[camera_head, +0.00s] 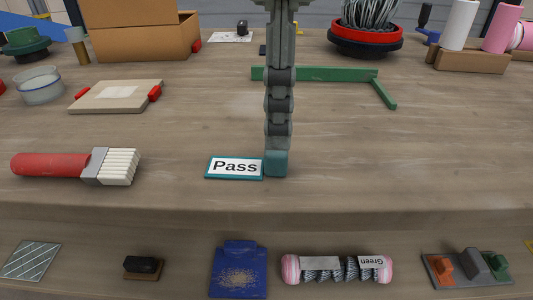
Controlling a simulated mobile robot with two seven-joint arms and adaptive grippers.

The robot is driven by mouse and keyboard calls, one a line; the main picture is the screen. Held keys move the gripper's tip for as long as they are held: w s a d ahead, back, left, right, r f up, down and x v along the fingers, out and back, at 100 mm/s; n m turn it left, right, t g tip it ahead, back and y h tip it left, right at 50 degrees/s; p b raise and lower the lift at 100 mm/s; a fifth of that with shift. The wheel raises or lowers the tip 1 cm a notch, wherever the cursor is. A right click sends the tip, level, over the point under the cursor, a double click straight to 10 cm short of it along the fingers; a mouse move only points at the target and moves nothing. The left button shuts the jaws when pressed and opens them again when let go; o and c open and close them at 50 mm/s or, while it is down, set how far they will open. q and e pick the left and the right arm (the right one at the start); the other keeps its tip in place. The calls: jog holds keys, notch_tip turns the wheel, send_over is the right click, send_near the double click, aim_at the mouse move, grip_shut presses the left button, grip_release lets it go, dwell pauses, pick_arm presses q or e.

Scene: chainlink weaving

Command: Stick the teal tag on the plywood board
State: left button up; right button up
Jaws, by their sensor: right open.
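The teal tag (234,168) lies on the workbench near its front edge, with a white face reading "Pass". The plywood board (93,107) lies flat at the left, further back, with a paler sheet on it and a red clip at each side. My right gripper (277,162) reaches down from the top centre, its teal fingertip right beside the tag's right end. I cannot tell whether they touch. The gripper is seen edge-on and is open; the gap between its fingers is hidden. My left gripper is not in view.
A red-handled brush (60,165) lies left of the tag. A green angled bar (330,74) lies behind my gripper. A lower shelf in front holds a blue sheet (238,268), a labelled roll (337,269) and small blocks. The bench right of the gripper is clear.

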aim_at(246, 158)
jog(key=f, duration=0.5)
jog(key=shift+w+a, duration=0.1)
jog(key=shift+w, duration=0.1)
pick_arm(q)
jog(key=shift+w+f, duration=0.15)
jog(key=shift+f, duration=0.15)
pick_arm(e)
jog(key=shift+c, duration=0.6)
jog(key=c, duration=0.9)
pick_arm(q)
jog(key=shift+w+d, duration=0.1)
pick_arm(e)
jog(key=shift+o, duration=0.2)
